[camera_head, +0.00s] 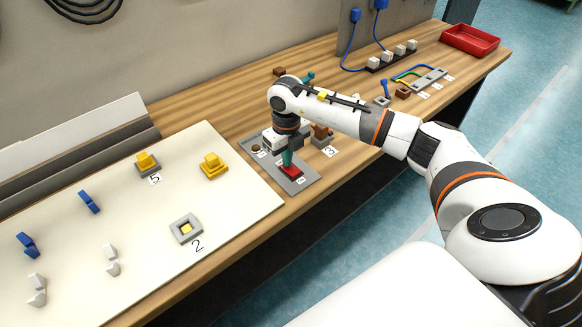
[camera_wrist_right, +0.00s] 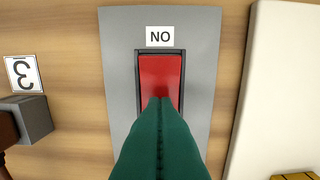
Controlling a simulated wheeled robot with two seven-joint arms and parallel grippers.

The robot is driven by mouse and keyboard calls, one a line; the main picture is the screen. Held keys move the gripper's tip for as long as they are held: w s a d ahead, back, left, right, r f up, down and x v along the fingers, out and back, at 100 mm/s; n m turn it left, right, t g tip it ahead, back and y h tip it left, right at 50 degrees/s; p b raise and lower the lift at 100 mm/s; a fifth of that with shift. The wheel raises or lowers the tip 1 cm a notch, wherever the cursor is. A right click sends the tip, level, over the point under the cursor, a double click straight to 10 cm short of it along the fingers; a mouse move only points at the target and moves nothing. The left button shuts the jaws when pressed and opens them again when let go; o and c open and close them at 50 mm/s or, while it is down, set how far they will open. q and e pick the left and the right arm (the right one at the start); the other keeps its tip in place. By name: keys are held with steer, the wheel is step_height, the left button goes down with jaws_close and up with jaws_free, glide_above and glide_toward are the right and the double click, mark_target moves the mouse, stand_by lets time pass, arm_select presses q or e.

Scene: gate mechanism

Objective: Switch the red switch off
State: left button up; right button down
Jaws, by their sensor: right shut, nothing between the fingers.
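The red switch (camera_head: 291,170) is a red rocker set in a grey plate (camera_head: 301,182) on the wooden workbench. In the right wrist view the red switch (camera_wrist_right: 160,74) sits in a dark frame, with a label reading "NO" (camera_wrist_right: 160,36) beside it. My right gripper (camera_head: 288,160) points down at the switch with its green fingers together and empty. In the right wrist view the fingertips (camera_wrist_right: 160,101) overlap the near part of the rocker; I cannot tell whether they touch it. The near end of the rocker is hidden by the fingers. My left gripper is not in view.
A cream board (camera_head: 130,235) with yellow, blue and white parts lies left of the plate. A brown block on a grey base (camera_head: 322,133) stands close to the right, by label 3. Sockets with blue cables (camera_head: 392,58) and a red tray (camera_head: 470,40) are farther back.

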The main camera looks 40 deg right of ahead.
step_height(320, 180, up, 7)
steer(key=p, duration=0.4)
steer(key=shift+f, duration=0.15)
stand_by(0.5)
